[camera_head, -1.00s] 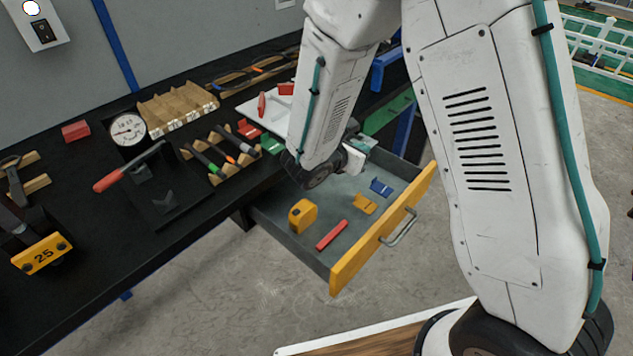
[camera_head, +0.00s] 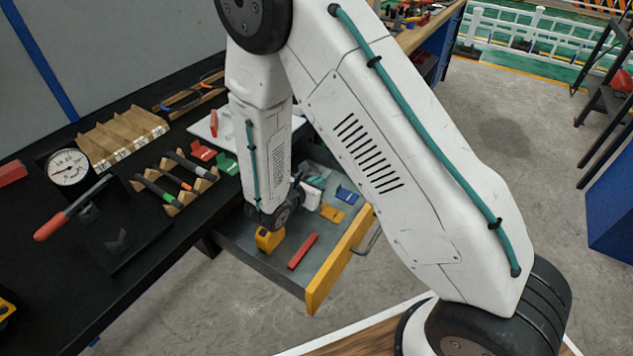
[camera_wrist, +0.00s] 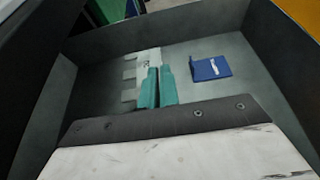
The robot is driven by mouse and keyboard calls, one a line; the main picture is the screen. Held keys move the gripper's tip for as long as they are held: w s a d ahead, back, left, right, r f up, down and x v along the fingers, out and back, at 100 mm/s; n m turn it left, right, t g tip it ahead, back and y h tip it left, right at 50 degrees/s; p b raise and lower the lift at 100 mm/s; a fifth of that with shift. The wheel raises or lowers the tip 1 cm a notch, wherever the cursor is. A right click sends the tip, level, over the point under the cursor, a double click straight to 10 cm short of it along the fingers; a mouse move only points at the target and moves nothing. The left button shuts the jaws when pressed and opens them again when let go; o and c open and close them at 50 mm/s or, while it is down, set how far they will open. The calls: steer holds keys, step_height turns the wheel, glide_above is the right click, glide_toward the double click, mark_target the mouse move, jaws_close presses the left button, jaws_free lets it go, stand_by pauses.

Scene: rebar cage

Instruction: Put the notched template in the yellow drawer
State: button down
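The notched template (camera_wrist: 130,76) is a thin pale grey plate with square notches along its left side in the wrist view. My gripper (camera_wrist: 158,86) has its two teal fingertips close together on the template's right part. The template is over the grey floor inside the drawer; I cannot tell whether it touches the floor. The yellow drawer (camera_head: 338,264) is pulled out from under the bench, with a yellow front and grey inside. In the head view my arm reaches down into its back part and mostly hides the gripper and template.
In the drawer lie a blue piece (camera_head: 346,195), a yellow piece (camera_head: 332,212), a red bar (camera_head: 303,251) and a yellow tape measure (camera_head: 269,239). The blue piece (camera_wrist: 211,68) is right of my fingers in the wrist view. The black bench (camera_head: 110,225) holds a gauge (camera_head: 68,167) and racked tools.

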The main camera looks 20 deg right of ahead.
steer(key=shift+f, duration=0.6)
steer(key=c, duration=1.6)
jaws_free()
steer(key=shift+c, duration=0.2)
steer(key=shift+r, duration=0.15)
